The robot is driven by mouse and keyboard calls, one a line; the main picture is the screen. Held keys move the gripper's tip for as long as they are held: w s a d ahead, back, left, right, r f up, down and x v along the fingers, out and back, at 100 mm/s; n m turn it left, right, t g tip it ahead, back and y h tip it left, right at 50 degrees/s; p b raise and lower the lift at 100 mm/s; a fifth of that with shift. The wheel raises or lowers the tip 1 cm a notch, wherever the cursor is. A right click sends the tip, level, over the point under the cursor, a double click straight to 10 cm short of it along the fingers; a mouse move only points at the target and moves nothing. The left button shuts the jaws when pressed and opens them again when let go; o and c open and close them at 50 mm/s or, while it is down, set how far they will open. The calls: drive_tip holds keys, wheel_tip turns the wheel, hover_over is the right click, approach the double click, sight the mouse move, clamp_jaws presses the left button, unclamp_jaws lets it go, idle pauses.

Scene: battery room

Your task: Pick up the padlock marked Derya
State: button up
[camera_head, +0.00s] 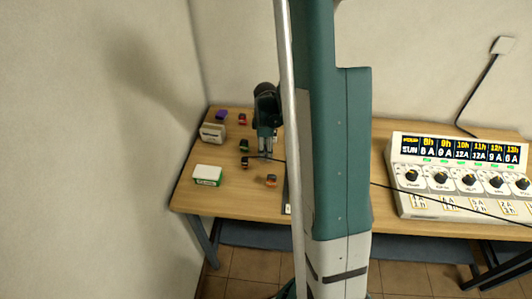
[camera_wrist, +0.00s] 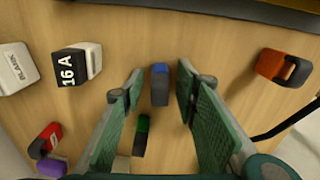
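The padlocks are small coloured blocks, and no name on them is legible, so I cannot tell which is marked Derya. My gripper (camera_wrist: 160,92) is open, with its green-padded fingers to either side of a blue and dark grey padlock (camera_wrist: 160,86); contact with it is not visible. A green and black padlock (camera_wrist: 141,136) lies nearer the bottom. An orange padlock (camera_wrist: 285,67) lies to the right, its dark shackle visible. A red padlock (camera_wrist: 44,141) and a purple one (camera_wrist: 52,167) are at lower left. In the head view my gripper (camera_head: 265,152) hangs low over the table.
Blocks reading "16 A" (camera_wrist: 77,65) and "BLANK" (camera_wrist: 17,67) lie left in the wrist view. On the wooden table (camera_head: 230,200) are a green and white box (camera_head: 207,176) and a beige box (camera_head: 212,132). A charger panel (camera_head: 455,178) stands right. A dark cable crosses nearby.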

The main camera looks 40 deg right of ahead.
clamp_jaws()
drive_tip(key=shift+r, duration=0.15)
idle(0.4)
drive_tip(key=shift+r, duration=4.9)
